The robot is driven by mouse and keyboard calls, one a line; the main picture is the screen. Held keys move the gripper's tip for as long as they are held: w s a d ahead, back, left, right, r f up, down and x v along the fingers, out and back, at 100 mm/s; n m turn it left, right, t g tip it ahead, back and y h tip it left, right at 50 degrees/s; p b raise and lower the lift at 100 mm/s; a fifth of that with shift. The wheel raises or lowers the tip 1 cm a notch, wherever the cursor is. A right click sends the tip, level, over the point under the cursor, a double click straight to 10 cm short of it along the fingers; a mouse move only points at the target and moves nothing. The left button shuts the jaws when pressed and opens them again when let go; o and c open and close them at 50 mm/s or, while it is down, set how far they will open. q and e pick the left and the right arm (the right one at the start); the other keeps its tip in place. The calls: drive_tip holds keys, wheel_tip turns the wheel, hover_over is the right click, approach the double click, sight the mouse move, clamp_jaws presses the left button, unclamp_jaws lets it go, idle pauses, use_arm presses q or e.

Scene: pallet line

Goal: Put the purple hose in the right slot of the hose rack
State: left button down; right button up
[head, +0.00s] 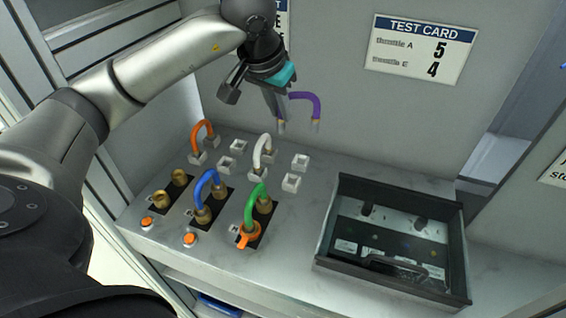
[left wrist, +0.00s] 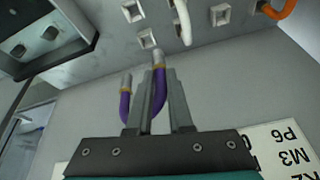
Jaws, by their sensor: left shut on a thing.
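The purple hose (head: 306,98) is an arch with pale metal ends. My left gripper (head: 279,116) is shut on one leg of it and holds it in the air above the back of the bench. The hose's ends point down; its other leg hangs to the right. In the left wrist view the hose (left wrist: 159,92) sits between the fingers (left wrist: 161,76). The hose rack has pairs of white square sockets. Its right slot (head: 291,183) is empty, in front of and below the hose. My right gripper is not in view.
An orange hose (head: 202,127) and a white hose (head: 261,150) stand in other rack slots, with an empty pair (head: 227,164) between them. Blue (head: 206,178) and green (head: 257,191) hoses sit on brass fittings in front. A dark tray (head: 334,222) stands right.

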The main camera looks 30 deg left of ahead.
use_arm(q)
wheel_tip(320, 180, down, 14)
drive_tip(key=shift+r+b, duration=0.25)
drive_tip(key=shift+b, duration=0.5)
drive_tip(key=c, duration=1.2)
unclamp_jaws()
drive_tip(key=shift+f, duration=0.1)
drive_tip(key=shift+c, duration=0.2)
drive_tip(key=o, duration=0.4)
drive_tip(key=p+v, duration=0.1)
drive_tip(key=v, duration=1.1)
